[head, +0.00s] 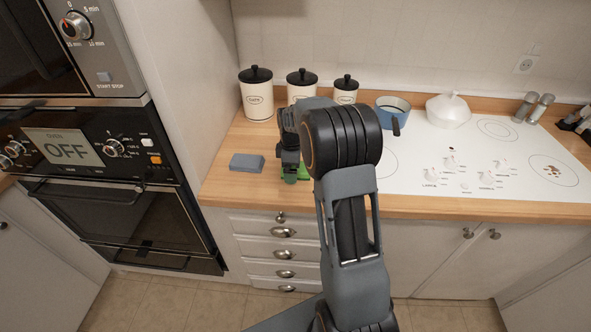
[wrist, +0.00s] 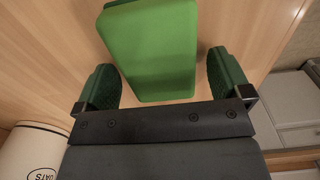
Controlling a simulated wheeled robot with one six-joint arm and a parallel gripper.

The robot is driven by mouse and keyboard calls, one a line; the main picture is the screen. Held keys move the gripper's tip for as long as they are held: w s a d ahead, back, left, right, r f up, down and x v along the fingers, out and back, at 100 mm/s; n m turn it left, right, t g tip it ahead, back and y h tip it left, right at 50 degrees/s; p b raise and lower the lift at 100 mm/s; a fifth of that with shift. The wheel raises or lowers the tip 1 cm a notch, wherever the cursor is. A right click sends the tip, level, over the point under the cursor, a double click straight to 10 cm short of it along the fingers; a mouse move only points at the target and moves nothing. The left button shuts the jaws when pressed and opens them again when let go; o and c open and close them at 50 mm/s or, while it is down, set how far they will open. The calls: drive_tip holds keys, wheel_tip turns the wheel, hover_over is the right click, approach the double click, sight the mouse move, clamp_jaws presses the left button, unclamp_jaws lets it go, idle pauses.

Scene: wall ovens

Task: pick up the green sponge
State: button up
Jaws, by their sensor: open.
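The green sponge (wrist: 150,50) lies on the wooden worktop, large in the upper middle of the wrist view. My gripper (wrist: 165,75) is open, with one dark green finger pad on each side of the sponge and a gap to each. In the head view my gripper (head: 292,172) is low over the worktop, and only slivers of the green sponge (head: 304,172) show behind it. My arm hides the rest. I cannot tell how high the fingertips are above the wood.
A blue-grey block (head: 246,162) lies left of my gripper on the worktop (head: 225,187). Canisters (head: 257,95) stand behind. A blue pan (head: 393,108) and a white lidded pot (head: 448,110) are at the back right, by the white hob (head: 420,165). Wall ovens (head: 100,150) stand at left.

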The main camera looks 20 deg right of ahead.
drive_tip(key=shift+f, duration=0.15)
drive_tip(key=c, duration=1)
